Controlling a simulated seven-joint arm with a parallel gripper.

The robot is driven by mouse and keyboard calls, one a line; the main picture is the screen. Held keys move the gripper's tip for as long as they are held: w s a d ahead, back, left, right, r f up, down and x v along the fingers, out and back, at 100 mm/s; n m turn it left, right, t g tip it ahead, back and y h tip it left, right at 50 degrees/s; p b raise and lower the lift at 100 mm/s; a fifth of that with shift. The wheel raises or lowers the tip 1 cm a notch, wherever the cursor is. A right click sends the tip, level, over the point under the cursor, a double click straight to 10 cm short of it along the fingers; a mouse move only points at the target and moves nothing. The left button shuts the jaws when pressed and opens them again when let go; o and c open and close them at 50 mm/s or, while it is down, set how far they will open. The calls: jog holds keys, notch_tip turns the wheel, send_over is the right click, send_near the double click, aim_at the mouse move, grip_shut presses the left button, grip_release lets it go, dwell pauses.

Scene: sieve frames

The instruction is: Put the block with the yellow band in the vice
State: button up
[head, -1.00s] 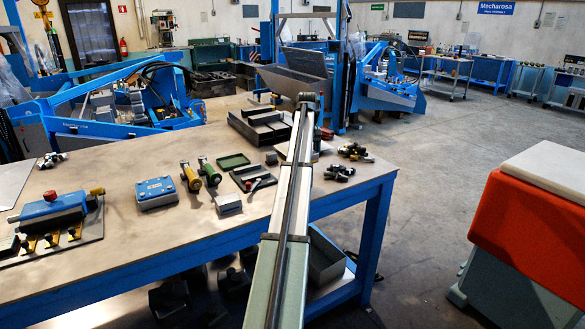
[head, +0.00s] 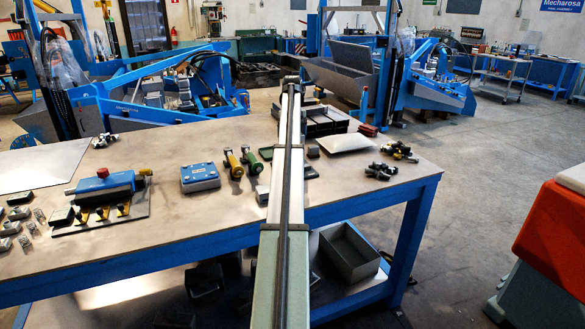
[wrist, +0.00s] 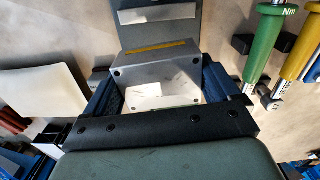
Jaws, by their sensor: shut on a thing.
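The block with the yellow band (wrist: 155,80) is a grey metal block between the blue fingers of my gripper (wrist: 155,92) in the wrist view. The yellow band runs along its upper edge in that view. My gripper is shut on the block. In the head view my own arm hides the gripper and the block. A dark slotted metal fixture (head: 328,119) at the back of the table, partly behind my arm, may be the vice; I cannot tell for sure. A grey piece with a pale label (wrist: 128,17) lies beyond the block in the wrist view.
A green-handled tool (wrist: 267,30) and a yellow-handled tool (wrist: 299,40) lie right of the gripper in the wrist view. A pale plate (wrist: 42,82) lies left. On the table (head: 190,235) are a blue box (head: 200,177) and a blue device with a red knob (head: 107,190).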

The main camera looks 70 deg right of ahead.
jog(key=shift+m, duration=0.4)
jog(key=shift+f, duration=5)
jog(key=shift+f, duration=0.1)
jog(key=o, duration=1.2)
jog(key=shift+c, duration=0.2)
notch_tip(320, 180, up, 12)
jog(key=shift+r, duration=0.1)
